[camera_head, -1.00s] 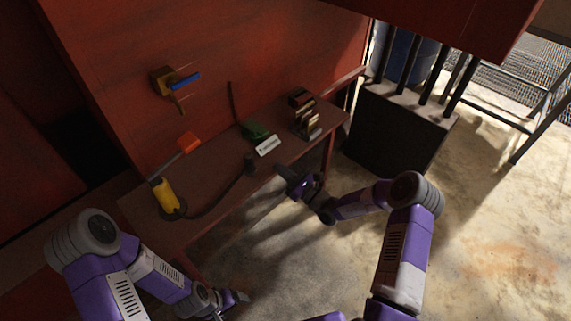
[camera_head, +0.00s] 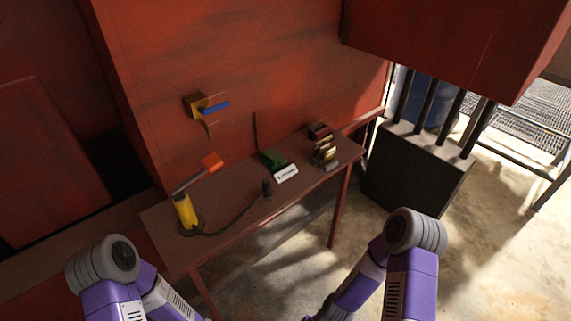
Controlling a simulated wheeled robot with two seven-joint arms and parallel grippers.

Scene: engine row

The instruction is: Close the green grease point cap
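The green grease point (camera_head: 274,159) is a small dark green block on the brown workbench (camera_head: 228,207), behind a white label plate (camera_head: 286,173). It is too small to tell its cap from its body or whether the cap is open. A thin dark upright rod or strip (camera_head: 256,133) rises just behind and left of it. My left forearm drops out at the bottom left, and my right forearm drops out at the bottom centre. Both grippers are out of the picture, and neither arm covers the green part.
A yellow cylinder with an orange-tipped lever (camera_head: 185,212) stands at the bench's left; a hose runs to a dark fitting (camera_head: 267,188). A brass-coloured stack (camera_head: 324,152) stands at right. A blue-handled valve (camera_head: 214,107) is on the red wall. A red box overhangs upper right.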

